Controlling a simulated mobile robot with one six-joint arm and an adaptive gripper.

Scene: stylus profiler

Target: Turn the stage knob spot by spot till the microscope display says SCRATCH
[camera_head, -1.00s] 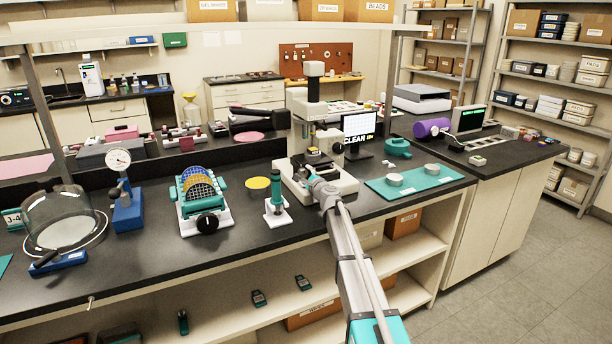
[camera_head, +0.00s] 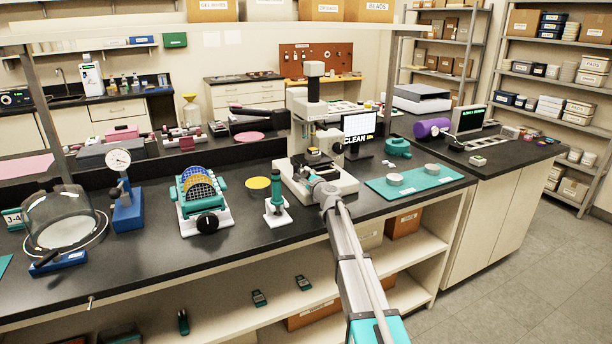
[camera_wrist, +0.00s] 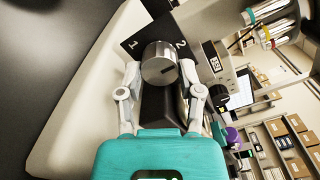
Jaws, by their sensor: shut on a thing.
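The microscope (camera_head: 313,140) stands on the bench with its pale base toward me. Its display (camera_head: 359,128) beside it reads CLEAN. In the wrist view the stage knob (camera_wrist: 159,64) is a round grey knob with a line on its face, in front of a black plate (camera_wrist: 150,37) marked 1 and 2. My gripper (camera_wrist: 159,76) has its two fingers on either side of the knob and is shut on it. In the head view my gripper (camera_head: 316,182) is at the front of the microscope, and the knob is hidden there.
A teal mat (camera_head: 415,183) with round pale pieces lies right of the microscope.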

